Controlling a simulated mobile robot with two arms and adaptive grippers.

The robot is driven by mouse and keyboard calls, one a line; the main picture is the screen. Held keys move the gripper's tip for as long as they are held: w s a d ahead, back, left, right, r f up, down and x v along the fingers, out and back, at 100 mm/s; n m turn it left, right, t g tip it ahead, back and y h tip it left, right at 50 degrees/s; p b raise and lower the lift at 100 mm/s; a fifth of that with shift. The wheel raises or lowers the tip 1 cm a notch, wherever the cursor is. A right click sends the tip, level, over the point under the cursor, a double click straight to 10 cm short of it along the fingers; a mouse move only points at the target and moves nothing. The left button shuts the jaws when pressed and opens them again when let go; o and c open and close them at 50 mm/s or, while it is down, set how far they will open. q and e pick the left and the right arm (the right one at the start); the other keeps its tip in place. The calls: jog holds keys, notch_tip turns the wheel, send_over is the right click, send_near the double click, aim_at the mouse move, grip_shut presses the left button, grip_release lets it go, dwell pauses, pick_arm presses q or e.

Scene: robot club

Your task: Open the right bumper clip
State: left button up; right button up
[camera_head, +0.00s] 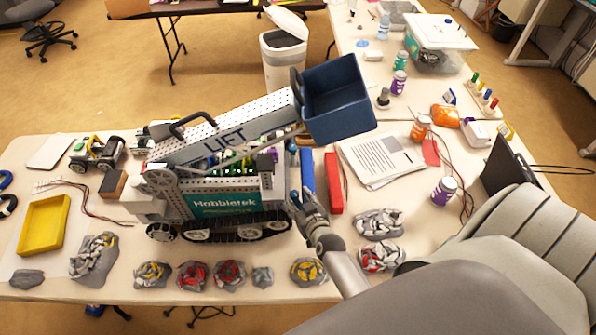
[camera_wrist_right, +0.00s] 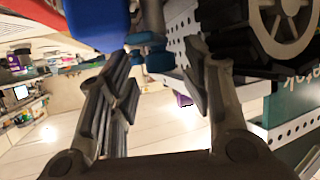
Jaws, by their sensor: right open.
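The tracked robot vehicle (camera_head: 235,200) with a white LIFT arm and a blue bucket (camera_head: 340,98) stands on the white table. My right gripper (camera_head: 308,203) is at the vehicle's right end, near the table's front. In the right wrist view my gripper (camera_wrist_right: 160,80) is open, its two fingers apart with nothing held. A small teal-blue part (camera_wrist_right: 150,52) on the vehicle's end lies just beyond and between the fingertips; it may be the bumper clip. The vehicle's track and wheel (camera_wrist_right: 285,22) are close to one finger. My left gripper is not in view.
A blue bar (camera_head: 307,172) and a red bar (camera_head: 333,183) stand close behind my gripper. Grey-based parts (camera_head: 380,222) lie to its right, and several more line the front edge.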

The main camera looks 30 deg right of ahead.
jog(key=v, duration=0.6)
jog(key=shift+s+r, duration=0.15)
jog(key=shift+s, duration=0.25)
